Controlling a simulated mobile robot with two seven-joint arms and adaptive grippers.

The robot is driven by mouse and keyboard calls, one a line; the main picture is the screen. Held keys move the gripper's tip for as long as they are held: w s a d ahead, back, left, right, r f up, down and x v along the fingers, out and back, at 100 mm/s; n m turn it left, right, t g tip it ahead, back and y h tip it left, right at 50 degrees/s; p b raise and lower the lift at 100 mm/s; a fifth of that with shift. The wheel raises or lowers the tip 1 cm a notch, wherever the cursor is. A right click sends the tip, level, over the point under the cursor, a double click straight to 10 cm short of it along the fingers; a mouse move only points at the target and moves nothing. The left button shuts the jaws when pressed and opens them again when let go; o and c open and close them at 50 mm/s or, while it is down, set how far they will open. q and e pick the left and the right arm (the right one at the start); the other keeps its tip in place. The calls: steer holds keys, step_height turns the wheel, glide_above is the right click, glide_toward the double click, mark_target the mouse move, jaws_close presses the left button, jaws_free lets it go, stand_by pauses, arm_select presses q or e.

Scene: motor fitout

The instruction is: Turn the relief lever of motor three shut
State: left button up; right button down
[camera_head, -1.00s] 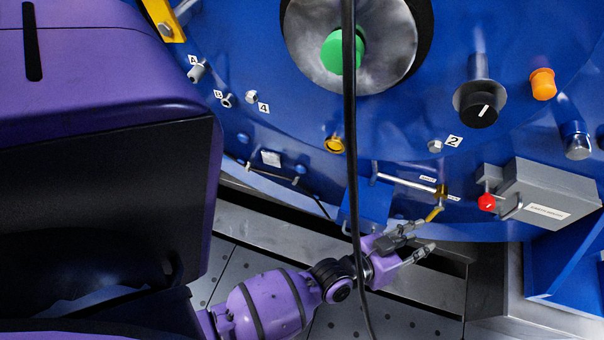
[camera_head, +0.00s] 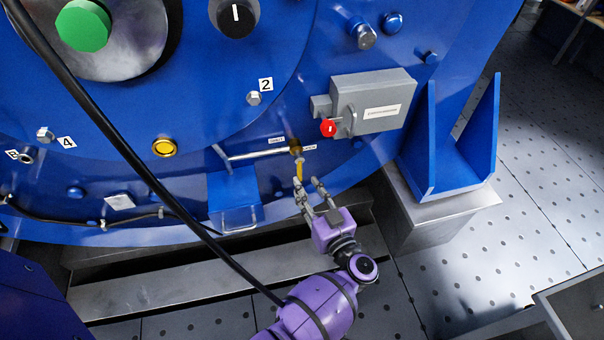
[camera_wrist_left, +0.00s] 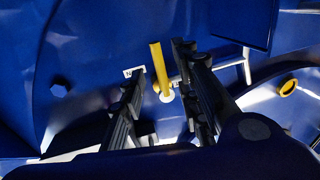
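The relief lever (camera_head: 299,170) is a small yellow handle on a brass valve (camera_head: 295,145) at the end of a thin metal pipe, low on the blue motor housing. In the head view it points down in the picture. Small white labels sit beside the valve. My left gripper (camera_head: 309,194) is just below the lever's tip, fingers apart and pointing up at it. In the left wrist view the yellow lever (camera_wrist_left: 160,66) shows between the two open dark fingers (camera_wrist_left: 157,68). Contact cannot be told. My right gripper is not in view.
A grey box (camera_head: 372,100) with a red knob (camera_head: 328,127) is right of the valve. A blue bracket (camera_head: 235,198) sticks out to the left. A black cable (camera_head: 130,155) crosses the head view. A blue foot (camera_head: 445,165) stands at the right, with open floor beyond.

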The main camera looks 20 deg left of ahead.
mark_target(301, 175)
arm_select(q)
steer(key=b+x, duration=0.1)
steer(key=x, duration=0.5)
steer(key=shift+w, duration=0.15)
steer(key=shift+c, duration=0.2)
jaws_close()
